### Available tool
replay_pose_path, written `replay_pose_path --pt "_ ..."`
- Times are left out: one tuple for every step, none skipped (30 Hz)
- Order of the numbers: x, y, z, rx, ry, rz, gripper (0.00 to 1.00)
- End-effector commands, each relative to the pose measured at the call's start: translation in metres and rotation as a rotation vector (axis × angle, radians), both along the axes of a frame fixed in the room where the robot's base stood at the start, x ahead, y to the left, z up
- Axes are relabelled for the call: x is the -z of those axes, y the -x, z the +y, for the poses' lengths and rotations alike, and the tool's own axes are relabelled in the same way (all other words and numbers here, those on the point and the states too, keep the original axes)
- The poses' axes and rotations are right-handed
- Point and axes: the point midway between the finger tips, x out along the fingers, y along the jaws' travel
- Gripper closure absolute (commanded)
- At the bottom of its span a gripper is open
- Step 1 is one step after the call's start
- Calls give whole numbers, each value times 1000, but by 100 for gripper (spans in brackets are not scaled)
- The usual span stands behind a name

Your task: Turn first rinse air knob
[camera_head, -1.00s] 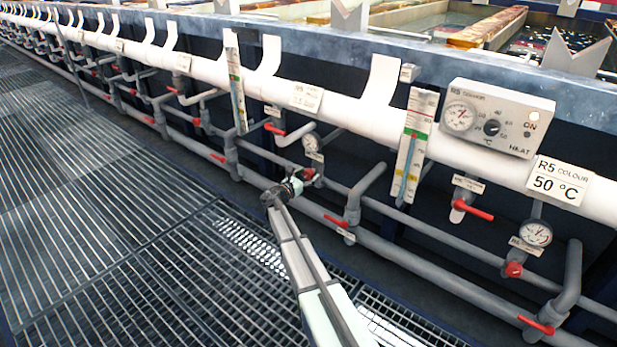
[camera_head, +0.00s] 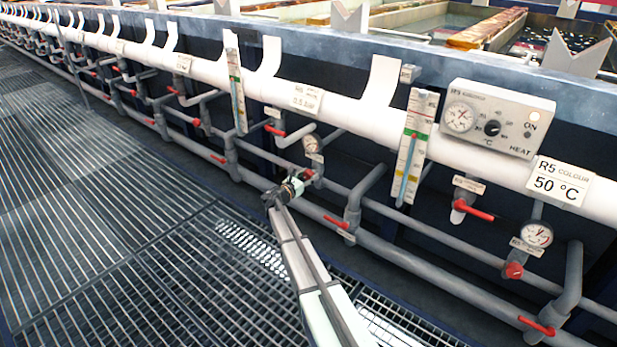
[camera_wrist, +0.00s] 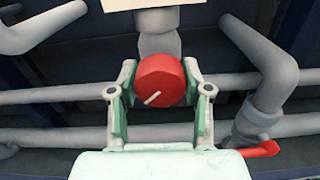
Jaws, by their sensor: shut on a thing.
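A round red knob (camera_wrist: 160,80) with a white line on its face sits under a grey pipe fitting in the wrist view. The line slants toward the lower left. My gripper (camera_wrist: 160,85) is shut on the knob, one green-and-grey finger on each side. In the head view the red knob (camera_head: 309,173) shows just beyond my gripper (camera_head: 301,178), partly covered by it. A small round gauge (camera_head: 311,143) is right above the knob; its reading is too small to tell. A white label (camera_head: 306,98) hangs on the pipe above.
Grey pipes with red valve handles (camera_head: 336,221) run on both sides of the knob. A second gauge (camera_head: 537,234) and red knob (camera_head: 514,270) are at the right, below a heater box (camera_head: 497,118). The grating floor (camera_head: 130,210) is clear.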

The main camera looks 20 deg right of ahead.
Motion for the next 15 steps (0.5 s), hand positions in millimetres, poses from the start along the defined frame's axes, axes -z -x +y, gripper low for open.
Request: replay_pose_path --pt "1 0 -1 0 -9 -18 86" --pt "1 0 -1 0 -16 -31 86" --pt "1 0 -1 0 -27 -51 86" --pt "2 0 -1 0 -36 -68 86" --pt "2 0 -1 0 -45 -85 86" --pt "2 0 -1 0 -59 -111 86" --pt "2 0 -1 0 -70 -132 86" --pt "2 0 -1 0 -81 -153 86" --pt "3 0 -1 0 -97 -184 86" --pt "3 0 -1 0 -110 -208 86" --pt "3 0 -1 0 -123 -232 86" --pt "3 -1 -1 0 -140 -265 86" --pt "3 -1 -1 0 -154 -291 86" --pt "3 -1 -1 0 -167 -316 86" --pt "3 -1 -1 -1 -185 -350 86"
